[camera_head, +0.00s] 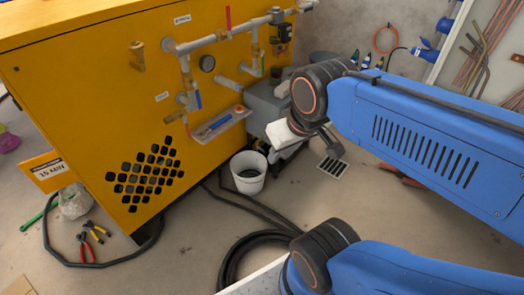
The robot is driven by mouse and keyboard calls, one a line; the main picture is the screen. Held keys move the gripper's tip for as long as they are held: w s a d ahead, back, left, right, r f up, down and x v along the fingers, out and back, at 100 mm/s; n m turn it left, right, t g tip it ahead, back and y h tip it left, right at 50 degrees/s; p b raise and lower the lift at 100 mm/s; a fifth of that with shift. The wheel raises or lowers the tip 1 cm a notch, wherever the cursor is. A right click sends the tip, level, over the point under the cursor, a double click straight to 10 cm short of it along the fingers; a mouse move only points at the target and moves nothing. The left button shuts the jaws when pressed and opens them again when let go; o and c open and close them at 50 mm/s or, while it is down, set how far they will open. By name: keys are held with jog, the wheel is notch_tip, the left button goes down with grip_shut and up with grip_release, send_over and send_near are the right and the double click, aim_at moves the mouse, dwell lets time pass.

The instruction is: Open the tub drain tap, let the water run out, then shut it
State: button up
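A grey tub-like box (262,103) stands at the right end of the yellow cabinet, partly hidden behind my arm. I cannot make out its drain tap, which may be behind my wrist. A white bucket (248,183) with a dark inside stands on the floor in front of the grey box. My gripper (290,147) is near the front of the grey box, above and to the right of the bucket.
The yellow cabinet (80,110) carries pipes and valves with red (228,20) and blue (198,100) handles. Dark hoses (250,243) coil on the floor.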

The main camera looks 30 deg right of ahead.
aim_at(262, 149)
dwell(0.3)
jog(key=w+a+f+m+g+y, duration=0.35)
jog(key=w+f+g+y, duration=0.3)
jog(key=w+f, duration=0.4)
jog(key=w+d+f+m+t+y, duration=0.2)
jog(key=w+d+f+m+y, duration=0.2)
jog(key=w, duration=0.3)
jog(key=w+d+f+m+t+y, duration=0.3)
jog(key=w+f+m+y, duration=0.15)
jog(key=w, duration=0.25)
jog(key=w+d+f+m+t+h, duration=0.1)
jog(key=w+d+f+m+t, duration=0.25)
jog(key=d+f, duration=0.3)
jog(key=w+d+f+m+t+h, duration=0.1)
jog(key=w+d+f+m+t, duration=0.15)
jog(key=d+f+t, duration=0.35)
jog(key=s+d+f+m+t+h, duration=0.1)
jog(key=d+f+m+t+h, duration=0.2)
jog(key=d+f, duration=0.4)
jog(key=s+d+f+m+t+h, duration=0.15)
jog(key=d+f+m+h, duration=0.3)
jog(key=f, duration=0.55)
jog(key=shift+m+y, duration=0.25)
jog(key=shift+y, duration=0.1)
jog(key=x, duration=1.7)
jog(key=shift+a+f, duration=0.25)
jog(key=shift+c, duration=0.7)
